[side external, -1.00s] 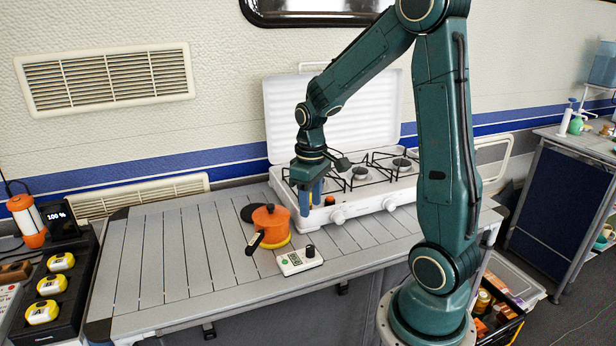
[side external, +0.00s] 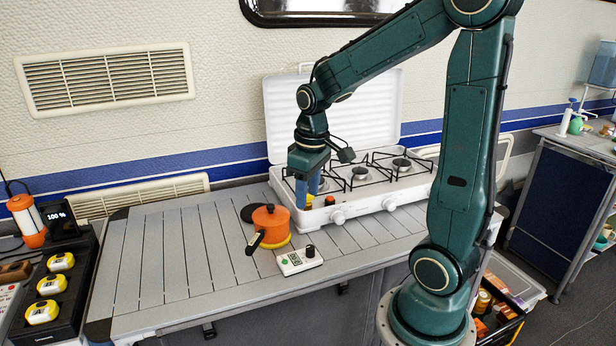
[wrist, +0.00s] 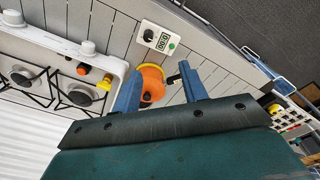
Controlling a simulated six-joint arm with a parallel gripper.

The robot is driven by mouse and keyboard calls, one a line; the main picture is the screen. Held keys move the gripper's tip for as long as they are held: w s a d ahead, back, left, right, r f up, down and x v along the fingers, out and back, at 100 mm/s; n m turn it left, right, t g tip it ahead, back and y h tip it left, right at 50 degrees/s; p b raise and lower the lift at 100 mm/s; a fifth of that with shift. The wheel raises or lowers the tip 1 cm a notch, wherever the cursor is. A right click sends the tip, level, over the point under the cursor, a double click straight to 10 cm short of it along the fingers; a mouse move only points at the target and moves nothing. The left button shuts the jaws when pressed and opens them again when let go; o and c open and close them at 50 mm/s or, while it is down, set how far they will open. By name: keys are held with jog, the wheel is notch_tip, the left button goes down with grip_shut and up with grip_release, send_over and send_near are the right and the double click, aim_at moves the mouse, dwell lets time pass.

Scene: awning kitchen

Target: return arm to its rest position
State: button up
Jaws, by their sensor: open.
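My gripper (side external: 306,194) points down near the front left corner of the white stove in the side external view. In the wrist view its two blue fingers (wrist: 160,92) are apart, with nothing held between them. An orange pot (side external: 270,222) with a dark handle stands on the slatted table, to the left of and below my gripper in the side view. In the wrist view the orange pot (wrist: 152,82) shows beyond and between the fingers, partly hidden by them. My arm is bent, with its forearm reaching left over the stove.
The stove (side external: 380,198) has its lid raised behind it. A small white timer (side external: 299,261) lies in front of the pot. A black tray (side external: 55,285) with yellow devices and an orange lantern (side external: 27,220) are at the left. The table's left half (side external: 160,260) is clear.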

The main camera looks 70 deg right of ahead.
jog(key=s+a+r+t, duration=0.4)
jog(key=s+a+r, duration=0.4)
jog(key=s+a, duration=0.2)
jog(key=shift+s+a+r+n+t, duration=0.15)
jog(key=shift+a+r+n+t, duration=0.2)
jog(key=shift+a, duration=0.75)
jog(key=shift+f, duration=0.1)
